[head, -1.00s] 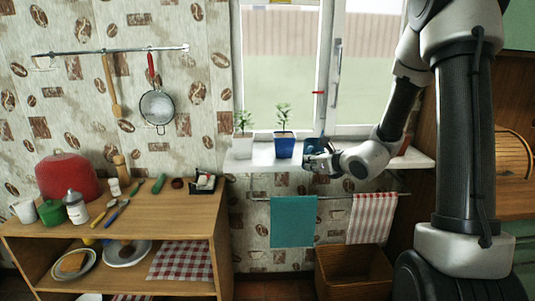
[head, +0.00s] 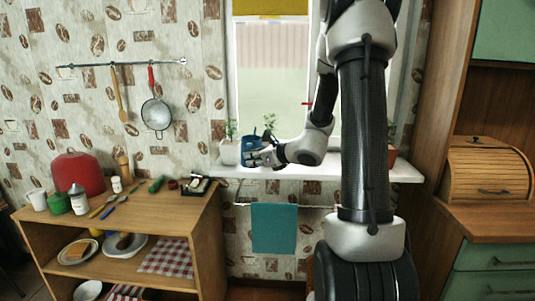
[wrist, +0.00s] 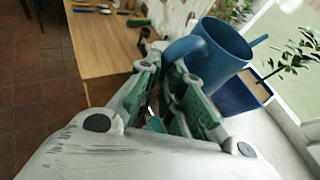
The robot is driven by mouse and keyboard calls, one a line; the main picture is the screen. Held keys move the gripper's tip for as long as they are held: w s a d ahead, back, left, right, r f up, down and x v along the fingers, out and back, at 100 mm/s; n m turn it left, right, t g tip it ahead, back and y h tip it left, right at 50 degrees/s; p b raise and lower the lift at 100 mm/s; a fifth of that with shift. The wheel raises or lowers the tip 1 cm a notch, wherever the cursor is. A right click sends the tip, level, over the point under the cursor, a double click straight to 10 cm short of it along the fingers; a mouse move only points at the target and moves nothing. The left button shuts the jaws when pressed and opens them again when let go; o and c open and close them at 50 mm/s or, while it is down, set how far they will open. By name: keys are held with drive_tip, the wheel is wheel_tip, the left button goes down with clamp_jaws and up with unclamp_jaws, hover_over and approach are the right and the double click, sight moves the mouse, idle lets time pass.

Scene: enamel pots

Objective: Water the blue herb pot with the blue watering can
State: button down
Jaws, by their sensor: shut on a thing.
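The blue watering can (wrist: 226,50) is held by its handle in my gripper (wrist: 170,72), which is shut on it. In the wrist view the can is tilted, with its open top up and a thin blue spout (wrist: 260,41) at the right. The darker blue herb pot (wrist: 238,97) is just behind and below the can, its plant (wrist: 295,60) to the right. In the head view the can (head: 251,140) and my gripper (head: 257,156) are over the sill, mostly hiding the blue pot. Its plant top (head: 270,121) shows above.
A white pot with a plant (head: 230,152) stands close left of the can on the white windowsill (head: 350,172). A terracotta pot (head: 391,153) is at the right, partly hidden by my arm. A wooden shelf unit (head: 130,215) with kitchenware stands at the left.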

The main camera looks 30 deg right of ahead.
drive_tip(key=shift+m+g, duration=0.3)
drive_tip(key=shift+g, duration=0.3)
drive_tip(key=shift+s+d+f, duration=0.2)
drive_tip(key=shift+s+d, duration=0.2)
drive_tip(key=shift+d, duration=0.45)
drive_tip(key=shift+s+d+f, duration=0.15)
drive_tip(key=shift+s+d, duration=0.3)
drive_tip(key=shift+d, duration=0.35)
drive_tip(key=shift+s+d+f, duration=0.2)
drive_tip(key=shift+s+d, duration=0.2)
drive_tip(key=shift+d, duration=0.45)
wheel_tip(320, 180, up, 4)
drive_tip(key=shift+f+m+g+y, duration=0.25)
drive_tip(key=shift+m+g+y, duration=0.05)
drive_tip(key=shift+m+g, duration=0.35)
drive_tip(key=shift+w+d+r+m+g+y, duration=0.1)
drive_tip(key=shift+r+m+g+y, duration=0.2)
drive_tip(key=shift+r, duration=0.55)
drive_tip(key=shift+w+d+r+m+g+y, duration=0.1)
drive_tip(key=shift+r+g, duration=0.25)
drive_tip(key=shift+r, duration=0.45)
